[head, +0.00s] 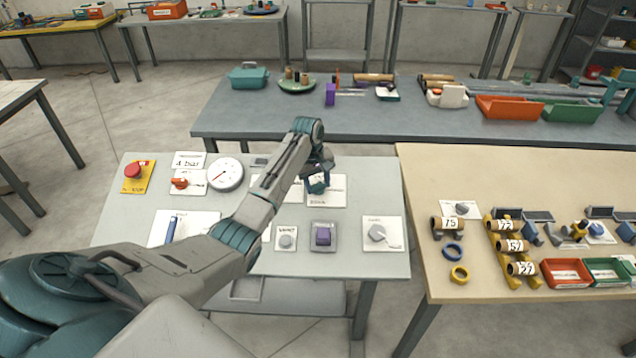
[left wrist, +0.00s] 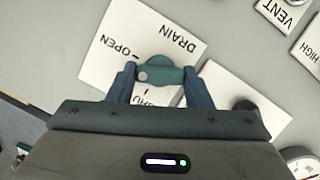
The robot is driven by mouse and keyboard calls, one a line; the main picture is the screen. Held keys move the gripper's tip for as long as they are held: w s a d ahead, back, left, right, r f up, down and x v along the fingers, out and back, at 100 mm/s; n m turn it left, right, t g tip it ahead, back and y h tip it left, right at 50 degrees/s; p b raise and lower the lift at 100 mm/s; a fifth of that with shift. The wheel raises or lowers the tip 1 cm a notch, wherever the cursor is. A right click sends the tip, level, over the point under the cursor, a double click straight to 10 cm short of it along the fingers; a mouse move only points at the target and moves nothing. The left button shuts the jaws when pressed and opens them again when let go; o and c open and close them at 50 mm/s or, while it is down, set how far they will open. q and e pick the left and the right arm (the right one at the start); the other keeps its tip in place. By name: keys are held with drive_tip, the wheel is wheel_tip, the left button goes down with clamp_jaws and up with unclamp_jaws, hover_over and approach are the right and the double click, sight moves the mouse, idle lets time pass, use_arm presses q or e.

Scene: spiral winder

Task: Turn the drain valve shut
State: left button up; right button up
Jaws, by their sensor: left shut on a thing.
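The drain valve has a teal handle (left wrist: 160,74) on a white plate (left wrist: 125,45) lettered DRAIN and OPEN, with a partly hidden SHUT lettering nearer my gripper. In the left wrist view the handle lies crosswise between my fingers, a pale dot at its left end. My left gripper (left wrist: 160,80) is shut on the handle, one finger at each side. In the head view my left gripper (head: 318,184) is over the drain plate (head: 335,190) at the back of the grey panel table, and my arm and gripper hide most of the valve. My right gripper is not in view.
A wooden table (head: 420,185) with pipe parts stands at the right.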

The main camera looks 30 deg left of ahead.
use_arm(q)
drive_tip(key=n+t, duration=0.1)
drive_tip(key=n, duration=0.2)
drive_tip(key=n+t, duration=0.1)
drive_tip(key=n, duration=0.2)
drive_tip(key=shift+s+a+h, duration=0.1)
drive_tip(key=shift+h, duration=0.2)
drive_tip(key=n+t, duration=0.1)
drive_tip(key=n, duration=0.5)
drive_tip(key=shift+s+t, duration=0.1)
drive_tip(key=shift+t, duration=0.3)
drive_tip(key=shift+n, duration=0.4)
drive_tip(key=o, duration=1)
drive_tip(key=shift+s, duration=0.1)
drive_tip(key=shift+s+r, duration=0.15)
drive_tip(key=shift+r, duration=0.2)
drive_tip(key=shift+d+b+v, duration=0.15)
drive_tip(key=shift+b+v, duration=0.75)
drive_tip(key=shift+v, duration=1.6)
drive_tip(key=shift+d+b+v, duration=0.1)
drive_tip(key=shift+b+v, duration=0.8)
drive_tip(key=shift+v, duration=1.6)
